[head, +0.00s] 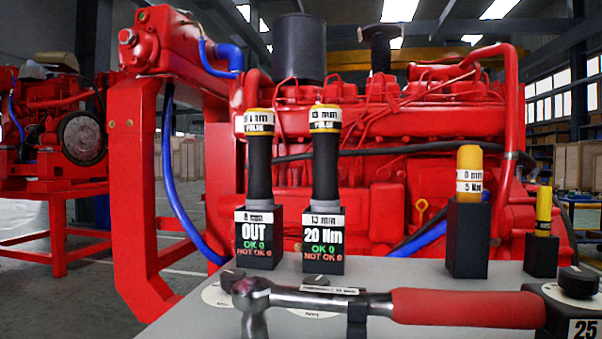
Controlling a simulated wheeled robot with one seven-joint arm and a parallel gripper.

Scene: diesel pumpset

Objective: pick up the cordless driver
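Two upright tools with black bodies and yellow tops stand on the grey table: a left tool (259,165) and a right tool (325,165). Their black bases read "OUT" (257,238) and "20 Nm" (323,240). Both tops carry white labels with small print. Nothing is clearly marked as the cordless driver, and I cannot tell which tool it is. My gripper is not in view.
A wrench-like tool with a red handle (468,308) lies across the table's front (415,270), by a black box marked "25" (583,328). Shorter yellow-topped tools (469,178) (543,208) stand at right. A red engine (420,120) is behind.

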